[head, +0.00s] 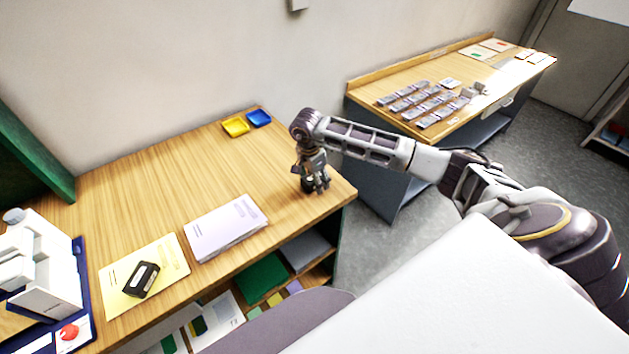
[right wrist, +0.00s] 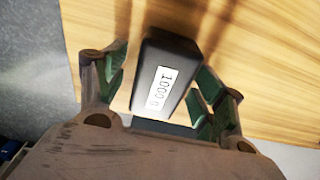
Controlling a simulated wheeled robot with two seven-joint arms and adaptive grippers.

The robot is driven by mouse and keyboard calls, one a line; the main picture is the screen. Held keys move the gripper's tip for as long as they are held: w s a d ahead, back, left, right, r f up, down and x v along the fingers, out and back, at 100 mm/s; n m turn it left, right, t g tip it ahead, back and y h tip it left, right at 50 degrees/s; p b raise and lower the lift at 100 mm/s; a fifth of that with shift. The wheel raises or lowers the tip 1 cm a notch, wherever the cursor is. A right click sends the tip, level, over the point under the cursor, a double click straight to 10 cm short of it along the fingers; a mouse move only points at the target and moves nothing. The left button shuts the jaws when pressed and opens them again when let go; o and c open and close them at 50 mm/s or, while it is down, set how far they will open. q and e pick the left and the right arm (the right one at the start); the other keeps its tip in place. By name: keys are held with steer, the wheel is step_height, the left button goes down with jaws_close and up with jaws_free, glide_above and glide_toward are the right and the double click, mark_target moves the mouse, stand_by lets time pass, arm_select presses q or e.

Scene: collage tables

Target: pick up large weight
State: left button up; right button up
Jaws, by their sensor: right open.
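The large weight (right wrist: 165,75) is a black block with a white label reading 1000 g. In the right wrist view it lies on the wooden table between the two fingers of my right gripper (right wrist: 160,88), which is open around it. A gap shows on at least the left side; contact on the right is hard to tell. In the head view my right gripper (head: 315,182) points down at the right end of the near table (head: 165,190), and the weight is mostly hidden there. My left gripper is not in view.
A second table (head: 365,88) with rows of small packets stands behind right.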

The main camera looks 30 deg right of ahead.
steer(key=shift+f+b, duration=0.25)
steer(key=shift+b, duration=0.1)
stand_by(0.4)
jaws_close()
stand_by(0.6)
